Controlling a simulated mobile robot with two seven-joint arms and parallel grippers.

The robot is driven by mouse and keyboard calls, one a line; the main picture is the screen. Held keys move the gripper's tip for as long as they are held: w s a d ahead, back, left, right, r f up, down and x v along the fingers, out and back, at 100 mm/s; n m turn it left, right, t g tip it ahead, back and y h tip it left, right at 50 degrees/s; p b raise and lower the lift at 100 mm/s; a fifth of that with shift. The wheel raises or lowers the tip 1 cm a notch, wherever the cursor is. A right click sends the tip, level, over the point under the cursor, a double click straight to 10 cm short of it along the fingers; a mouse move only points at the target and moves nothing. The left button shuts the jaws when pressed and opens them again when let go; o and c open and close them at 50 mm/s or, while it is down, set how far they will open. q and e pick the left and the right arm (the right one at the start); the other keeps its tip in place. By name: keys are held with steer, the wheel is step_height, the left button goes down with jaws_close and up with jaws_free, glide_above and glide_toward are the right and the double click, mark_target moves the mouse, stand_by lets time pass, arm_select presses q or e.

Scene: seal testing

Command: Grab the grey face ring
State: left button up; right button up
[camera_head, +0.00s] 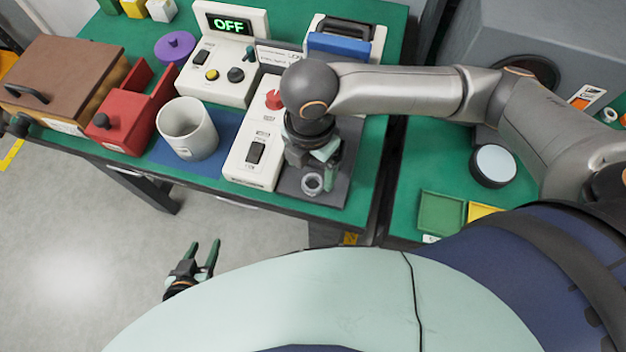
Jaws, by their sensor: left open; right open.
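The grey face ring (312,184) is a small light-grey ring on a dark plate (339,180) at the front of the bench. My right gripper (322,166) points down over the dark plate, just behind the ring in the picture. It is open, and its fingers look close to the ring; I cannot tell whether they touch it. My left gripper (208,252) is open and empty, low in front of the bench over the floor.
A white switch box (247,157) stands left of the plate. A grey cup (187,128), a red box (118,125) and a brown box (62,75) stand further left. A second green table (423,155) at the right holds a green tray (441,213) and a round pad (494,166).

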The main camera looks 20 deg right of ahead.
mark_target(313, 186)
steer(key=f, duration=0.5)
steer(key=shift+d+f, duration=0.25)
steer(key=shift+f, duration=0.05)
steer(key=shift+c, duration=0.2)
jaws_close()
